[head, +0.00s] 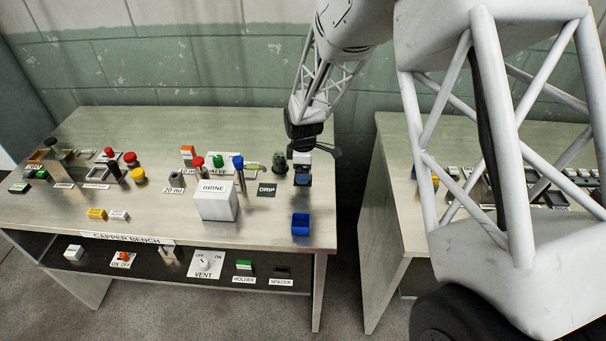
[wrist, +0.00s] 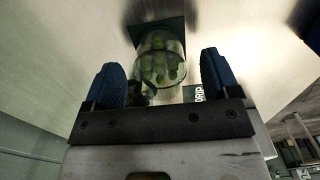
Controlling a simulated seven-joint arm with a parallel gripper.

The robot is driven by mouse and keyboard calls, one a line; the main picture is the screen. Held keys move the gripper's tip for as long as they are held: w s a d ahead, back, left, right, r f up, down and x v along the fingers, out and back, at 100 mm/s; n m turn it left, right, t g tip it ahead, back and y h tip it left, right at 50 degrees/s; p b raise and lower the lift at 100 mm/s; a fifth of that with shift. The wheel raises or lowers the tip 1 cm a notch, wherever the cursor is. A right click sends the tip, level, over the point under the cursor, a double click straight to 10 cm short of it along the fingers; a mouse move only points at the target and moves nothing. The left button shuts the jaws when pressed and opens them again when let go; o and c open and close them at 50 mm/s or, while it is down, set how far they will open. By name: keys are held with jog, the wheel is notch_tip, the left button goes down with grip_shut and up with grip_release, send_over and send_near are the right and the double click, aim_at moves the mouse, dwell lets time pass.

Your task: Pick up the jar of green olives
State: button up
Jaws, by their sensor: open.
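The jar of green olives (head: 280,162) stands on the bench near its right end in the head view. In the wrist view the clear jar (wrist: 160,62) shows green olives inside and sits on a dark square patch (wrist: 160,32). My gripper (head: 303,178) is just right of the jar in the head view, its blue fingertips low over the bench. In the wrist view its two blue fingers are spread wide and empty, with the jar lined up in the gap, mostly beyond the tips. I cannot tell whether either finger touches the jar.
The DRIP label (head: 266,190) lies by the jar. A tall blue-topped post (head: 239,167) and a white BRINE box (head: 215,203) stand to the left. Bare bench lies between the blue bin and BRINE box.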

jog(key=shift+f, duration=0.35)
dwell(0.3)
jog(key=c, duration=1.1)
jog(key=shift+o, duration=0.2)
jog(key=shift+r, duration=0.1)
jog(key=shift+r, duration=4.95)
